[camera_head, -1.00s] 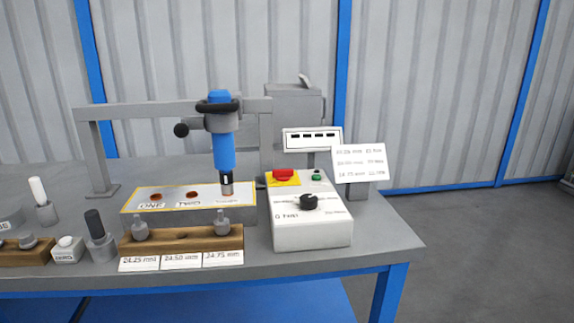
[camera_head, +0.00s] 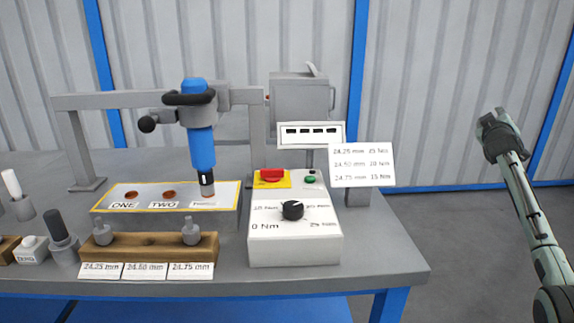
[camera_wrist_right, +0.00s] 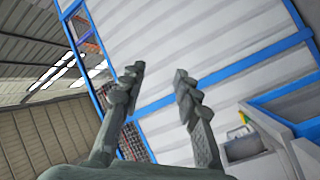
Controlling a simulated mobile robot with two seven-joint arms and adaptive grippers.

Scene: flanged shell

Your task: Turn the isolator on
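A grey box (camera_head: 300,98) stands at the back of the bench behind the white display; it looks like the isolator. A light grey lever (camera_head: 313,70) sticks up at its top, and its right side has a bracket-like edge. The display hides its lower part. My right gripper (camera_head: 497,122) is raised at the right, well apart from the box and past the bench's right end. In the right wrist view my right gripper (camera_wrist_right: 158,76) has its two fingers apart with nothing between them. My left gripper is not in view.
A control box (camera_head: 295,245) with a red button, green button and black knob stands before the display (camera_head: 311,134). A label card (camera_head: 361,164) stands right of it. A blue driver (camera_head: 201,140) hangs at left. Space between card and right arm is free.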

